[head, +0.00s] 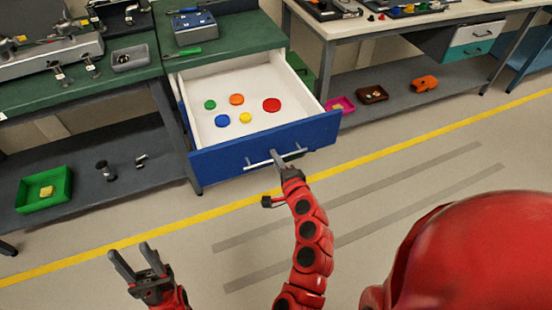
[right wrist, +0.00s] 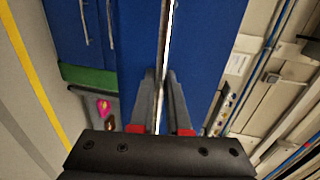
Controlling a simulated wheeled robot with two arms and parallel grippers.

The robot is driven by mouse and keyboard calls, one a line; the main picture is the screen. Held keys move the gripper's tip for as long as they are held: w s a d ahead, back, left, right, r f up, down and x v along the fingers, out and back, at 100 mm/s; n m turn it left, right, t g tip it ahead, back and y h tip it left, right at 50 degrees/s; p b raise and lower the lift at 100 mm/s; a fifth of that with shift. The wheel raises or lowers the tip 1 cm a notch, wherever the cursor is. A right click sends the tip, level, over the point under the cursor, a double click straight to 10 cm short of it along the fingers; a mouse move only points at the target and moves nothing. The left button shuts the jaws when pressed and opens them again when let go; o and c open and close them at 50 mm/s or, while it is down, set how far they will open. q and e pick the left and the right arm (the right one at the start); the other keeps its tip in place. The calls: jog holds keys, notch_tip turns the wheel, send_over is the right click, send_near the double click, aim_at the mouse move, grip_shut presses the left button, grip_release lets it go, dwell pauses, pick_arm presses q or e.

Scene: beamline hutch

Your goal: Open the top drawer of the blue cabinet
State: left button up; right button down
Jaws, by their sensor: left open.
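The blue cabinet's top drawer (head: 240,155) stands pulled far out, and its white inside shows. Several coloured discs lie on the drawer floor, among them a red disc (head: 271,104) and a blue disc (head: 222,121). My right gripper (head: 278,160) is at the middle of the drawer's silver bar handle (head: 258,162). In the right wrist view its two fingers (right wrist: 165,100) are close together with the bar between them, shut on the handle. My left gripper (head: 138,264) is open and empty, low at the left, away from the cabinet.
A blue-grey box (head: 195,28) and a green-handled screwdriver (head: 183,53) lie on the green cabinet top. A green tray (head: 44,190) stands on the lower left shelf. A pink tray (head: 341,105) stands on the right shelf. Floor in front is clear, with a yellow line.

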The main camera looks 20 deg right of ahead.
jog(key=c, duration=0.9)
grip_release()
jog(key=s, duration=0.4)
jog(key=s+r+p, duration=0.1)
jog(key=s, duration=0.2)
jog(key=s+r+p, duration=0.1)
jog(key=s, duration=0.3)
jog(key=shift+s+d+r, duration=0.15)
jog(key=shift+s+d, duration=0.05)
jog(key=shift+s, duration=0.15)
